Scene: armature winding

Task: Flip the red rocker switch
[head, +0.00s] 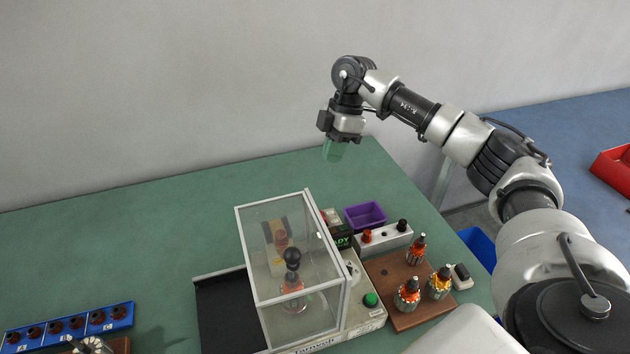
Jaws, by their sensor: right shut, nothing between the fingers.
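I cannot make out a red rocker switch for certain. A small reddish patch (331,216) shows on the dark unit with a lit green display (342,236), behind the right side of the clear guard box (291,267); it is too small to tell if it is the switch. My right gripper (333,150) is shut and empty, with greenish fingertips pointing down. In the picture it is above and behind the guard box and the display unit, touching nothing. My left gripper is not in view.
A green button (370,299) sits on the machine base. A purple tray (365,216), a white strip with red and black knobs (384,237) and a brown board (398,318) with several armatures stand to the right. A blue rack (67,328) is at lower left. The table's back left is clear.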

